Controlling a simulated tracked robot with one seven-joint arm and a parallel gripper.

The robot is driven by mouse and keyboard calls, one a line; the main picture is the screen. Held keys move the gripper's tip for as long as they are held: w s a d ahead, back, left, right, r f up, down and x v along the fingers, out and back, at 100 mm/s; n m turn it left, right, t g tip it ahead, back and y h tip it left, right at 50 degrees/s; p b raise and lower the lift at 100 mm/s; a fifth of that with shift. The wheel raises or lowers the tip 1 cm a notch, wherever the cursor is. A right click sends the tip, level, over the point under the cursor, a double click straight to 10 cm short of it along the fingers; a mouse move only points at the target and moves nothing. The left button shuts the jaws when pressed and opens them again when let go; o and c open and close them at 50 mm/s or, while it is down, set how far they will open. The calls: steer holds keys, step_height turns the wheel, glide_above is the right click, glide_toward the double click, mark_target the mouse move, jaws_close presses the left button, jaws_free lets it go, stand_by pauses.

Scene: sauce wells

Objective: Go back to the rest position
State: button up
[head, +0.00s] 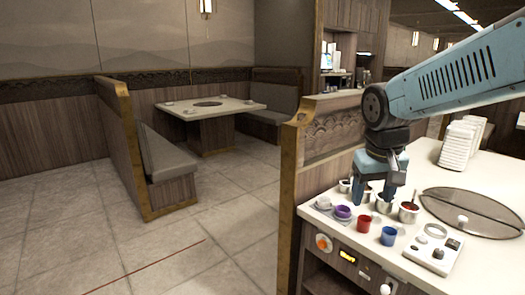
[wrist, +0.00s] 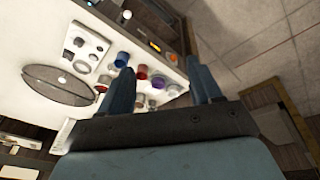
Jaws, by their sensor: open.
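My gripper (head: 376,196) hangs from my blue arm over the back part of the white counter (head: 440,175), above the small cups and metal wells. In the wrist view my gripper (wrist: 160,85) has its two blue fingers spread apart with nothing between them. Below it stand a red cup (head: 364,223), a blue cup (head: 389,236) and a purple cup (head: 343,212). Metal sauce wells (head: 408,212) stand behind them, partly hidden by the fingers. I cannot tell the exact height of the fingers above the wells.
A round split lid (head: 475,210) and a white panel with several round and square parts (head: 433,250) lie at the right. A stack of white dishes (head: 460,145) stands at the back. A wooden partition (head: 292,190) borders the counter's left. Open tiled floor (head: 190,245) lies beyond.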

steer(key=s+r+t+y, duration=0.1)
steer(key=s+r+t, duration=0.2)
steer(key=s, duration=0.6)
steer(key=shift+a, duration=0.3)
